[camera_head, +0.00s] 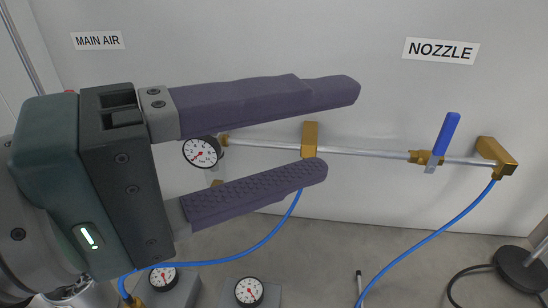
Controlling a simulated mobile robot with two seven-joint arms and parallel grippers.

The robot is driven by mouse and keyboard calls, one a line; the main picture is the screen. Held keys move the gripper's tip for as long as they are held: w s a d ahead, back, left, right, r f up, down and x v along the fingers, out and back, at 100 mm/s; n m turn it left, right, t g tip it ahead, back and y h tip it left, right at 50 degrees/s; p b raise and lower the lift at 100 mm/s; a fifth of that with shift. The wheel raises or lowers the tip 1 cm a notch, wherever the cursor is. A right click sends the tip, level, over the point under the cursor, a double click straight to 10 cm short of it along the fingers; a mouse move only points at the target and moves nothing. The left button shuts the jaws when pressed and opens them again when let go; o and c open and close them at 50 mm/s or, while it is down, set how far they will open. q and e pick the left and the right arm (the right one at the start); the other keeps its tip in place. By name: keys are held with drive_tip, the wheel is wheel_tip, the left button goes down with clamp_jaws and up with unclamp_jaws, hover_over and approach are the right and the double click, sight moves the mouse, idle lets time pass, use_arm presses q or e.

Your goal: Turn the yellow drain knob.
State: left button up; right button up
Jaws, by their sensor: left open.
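My left gripper (336,130) is large in the foreground, coming in from the left. Its two purple fingers are spread apart, with nothing held between them. Past the gap, a metal pipe (375,153) with a brass block (310,134) runs along the wall. I cannot make out a yellow drain knob; the gripper hides part of the pipework on the left. My right gripper is not in view.
A gauge (202,152) sits behind the fingers, and two more (163,278) (249,291) are low down. A blue-handled valve (446,135) is under the NOZZLE sign (441,50). A blue hose (428,239) hangs at right. A black round base (520,269) stands lower right.

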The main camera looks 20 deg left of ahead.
use_arm(q)
drive_tip(key=w+a+f+n+t+y+b, duration=0.25)
drive_tip(key=a+f+n+y+b, duration=0.55)
drive_tip(key=f+n+b, duration=0.55)
drive_tip(key=w+a+f+n+t+y+b, duration=0.1)
drive_tip(key=w+a+f+n+y+b, duration=0.35)
drive_tip(key=a+f+n+b, duration=0.9)
drive_tip(key=w+f+n+y+p, duration=0.1)
drive_tip(key=w+y, duration=0.1)
drive_tip(key=w, duration=0.5)
drive_tip(key=shift+w+d+f+p, duration=0.15)
drive_tip(key=shift+w+f+p, duration=0.2)
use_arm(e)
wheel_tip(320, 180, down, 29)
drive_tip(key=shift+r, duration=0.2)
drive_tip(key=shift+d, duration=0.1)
use_arm(q)
clamp_jaws()
